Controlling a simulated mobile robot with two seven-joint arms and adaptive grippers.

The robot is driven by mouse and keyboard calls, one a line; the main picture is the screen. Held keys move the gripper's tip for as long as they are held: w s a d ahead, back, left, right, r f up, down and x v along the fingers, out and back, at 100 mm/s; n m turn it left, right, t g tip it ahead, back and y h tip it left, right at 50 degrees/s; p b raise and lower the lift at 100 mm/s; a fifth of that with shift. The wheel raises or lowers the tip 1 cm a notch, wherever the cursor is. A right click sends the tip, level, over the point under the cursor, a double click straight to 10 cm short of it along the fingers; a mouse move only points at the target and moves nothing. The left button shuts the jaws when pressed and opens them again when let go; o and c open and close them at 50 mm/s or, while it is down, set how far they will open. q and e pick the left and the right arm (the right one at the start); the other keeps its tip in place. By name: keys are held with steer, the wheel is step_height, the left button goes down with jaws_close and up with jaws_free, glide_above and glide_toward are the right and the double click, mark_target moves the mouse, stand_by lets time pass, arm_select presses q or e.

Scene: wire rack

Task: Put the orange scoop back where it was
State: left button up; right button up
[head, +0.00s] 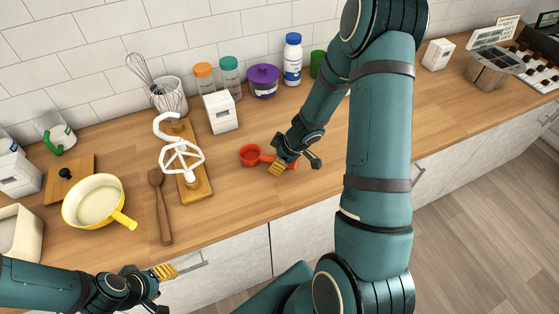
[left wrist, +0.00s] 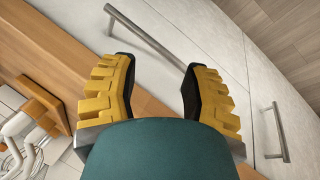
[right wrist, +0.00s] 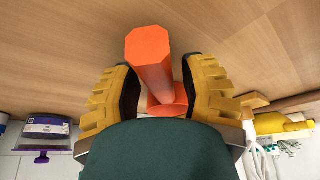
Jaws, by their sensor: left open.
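The orange scoop (head: 251,155) lies on the wooden counter, its round cup to the left and its handle to the right. My right gripper (head: 279,168) is down at the handle end. In the right wrist view the orange scoop (right wrist: 152,65) shows between the fingers of my right gripper (right wrist: 162,88), which stand wide apart; I cannot tell whether either touches it. My left gripper (head: 165,271) is open and empty in front of the counter edge, well left of the scoop. The left wrist view shows its fingers (left wrist: 158,85) apart over the cabinet front.
A board with white mixer attachments (head: 182,157), a wooden spoon (head: 160,205) and a yellow pan (head: 97,200) lie to the left. Behind stand a white box (head: 220,112), jars, a purple-lidded pot (head: 263,82) and a white-blue bottle (head: 292,60).

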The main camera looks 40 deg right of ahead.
steer(key=shift+s+d+r+p, duration=0.1)
steer(key=shift+r+p, duration=0.3)
steer(key=shift+r, duration=0.2)
steer(key=p+v, duration=0.3)
steer(key=v, duration=0.3)
steer(key=shift+r+p, duration=0.15)
steer(key=shift+p, duration=0.25)
steer(key=v, duration=0.3)
steer(key=shift+s+r, duration=0.1)
steer(key=shift+r, duration=0.05)
steer(key=shift+v, duration=0.8)
steer(key=shift+s, duration=0.1)
